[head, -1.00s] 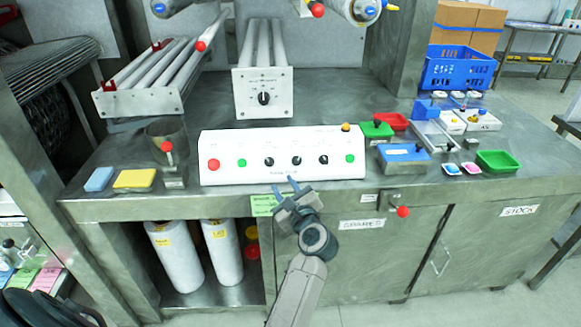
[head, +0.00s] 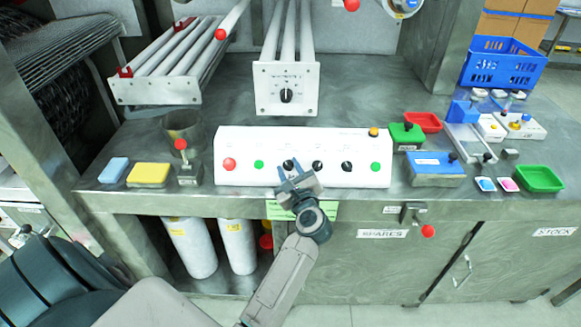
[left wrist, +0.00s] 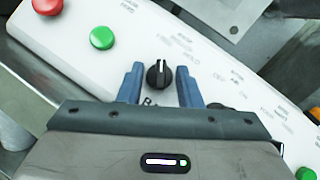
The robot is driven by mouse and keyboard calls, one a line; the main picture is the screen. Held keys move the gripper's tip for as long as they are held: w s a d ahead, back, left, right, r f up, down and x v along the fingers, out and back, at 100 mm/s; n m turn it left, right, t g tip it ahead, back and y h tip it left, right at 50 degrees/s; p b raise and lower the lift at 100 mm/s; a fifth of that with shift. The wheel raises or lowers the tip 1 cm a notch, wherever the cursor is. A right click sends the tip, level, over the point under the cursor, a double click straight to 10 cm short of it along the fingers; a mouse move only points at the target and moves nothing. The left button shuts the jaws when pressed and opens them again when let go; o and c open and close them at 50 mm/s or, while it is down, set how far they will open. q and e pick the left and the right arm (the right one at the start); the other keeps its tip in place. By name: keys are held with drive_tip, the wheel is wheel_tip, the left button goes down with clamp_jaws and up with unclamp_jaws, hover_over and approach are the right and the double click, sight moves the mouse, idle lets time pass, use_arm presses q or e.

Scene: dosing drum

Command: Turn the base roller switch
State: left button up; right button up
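The white control panel (head: 240,176) stands on the bench and carries a row of three black rotary knobs between coloured buttons. The left of these, a black selector knob (head: 290,165), is at my left gripper (head: 293,169). In the left wrist view the knob (left wrist: 158,74) has a white pointer line and sits between my two blue fingers. The fingers are open, with a gap on each side of the knob. The lettering by it is too faint to read surely, and one label is partly hidden by the gripper. My right gripper is not in view.
A red button (head: 229,164) and a green button (head: 259,165) lie left of the knob; other black knobs (head: 318,166) lie right. Behind stands a roller unit (head: 286,75) with its own black dial. Sponges (head: 149,173) and small trays (head: 540,178) flank the panel.

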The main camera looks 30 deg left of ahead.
use_arm(q)
drive_tip(key=c, duration=0.6)
drive_tip(key=shift+m+t, duration=0.3)
drive_tip(key=shift+m, duration=0.2)
drive_tip(key=m+t+h+p, duration=0.1)
drive_tip(key=m, duration=0.1)
drive_tip(key=m+t+h+p, duration=0.1)
drive_tip(key=m, duration=0.1)
drive_tip(key=shift+s+a+r, duration=0.1)
drive_tip(key=shift+s+a, duration=0.05)
drive_tip(key=m+t+h+p, duration=0.1)
drive_tip(key=m+p, duration=0.1)
drive_tip(key=m+t+h+p, duration=0.1)
drive_tip(key=m+h+p, duration=0.1)
drive_tip(key=m, duration=0.1)
drive_tip(key=shift+s+a+r+t, duration=0.1)
drive_tip(key=shift+a+t, duration=0.05)
drive_tip(key=shift+t, duration=0.15)
drive_tip(key=m+h+p, duration=0.3)
drive_tip(key=m+p, duration=0.1)
drive_tip(key=shift+a+m+t, duration=0.1)
drive_tip(key=shift+m+t, duration=0.2)
drive_tip(key=shift+f+m+h+p, duration=0.2)
drive_tip(key=shift+m+h+p, duration=0.7)
drive_tip(key=shift+m+p, duration=0.35)
